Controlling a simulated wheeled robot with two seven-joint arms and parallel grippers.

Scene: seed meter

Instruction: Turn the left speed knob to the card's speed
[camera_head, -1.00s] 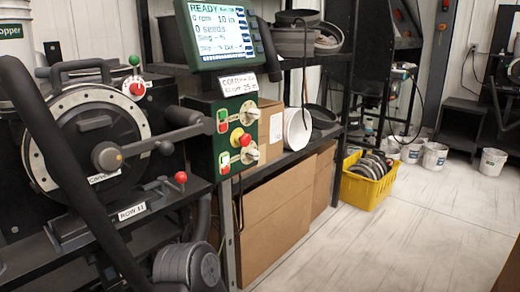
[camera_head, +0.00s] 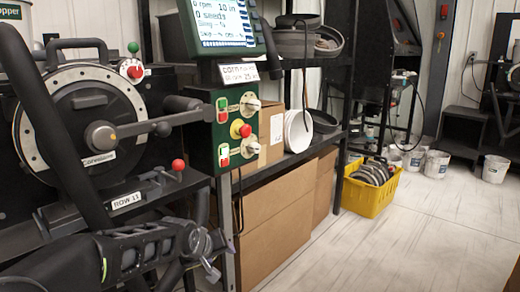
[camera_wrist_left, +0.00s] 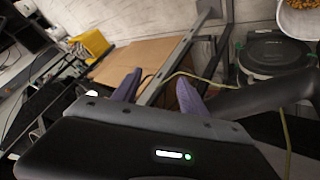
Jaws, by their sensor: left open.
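The green control box (camera_head: 224,132) has two pale rotary knobs on its front, an upper one (camera_head: 251,105) and a lower one (camera_head: 252,148). I cannot tell from the labels which is the left speed knob. A white card (camera_head: 239,72) above the box reads something like "corn" and "25"; its print is blurred. My left gripper (camera_head: 208,255) is below the box, apart from both knobs. In the left wrist view its two purplish fingers (camera_wrist_left: 160,92) stand apart with nothing between them. My right gripper is in neither view.
A monitor (camera_head: 220,24) hangs over the box. A red button (camera_head: 241,130) sits between the knobs. The round seed meter (camera_head: 85,115) and its crank handle (camera_head: 165,118) are to the left. Cardboard boxes (camera_head: 275,210) and a yellow crate (camera_head: 365,198) stand right.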

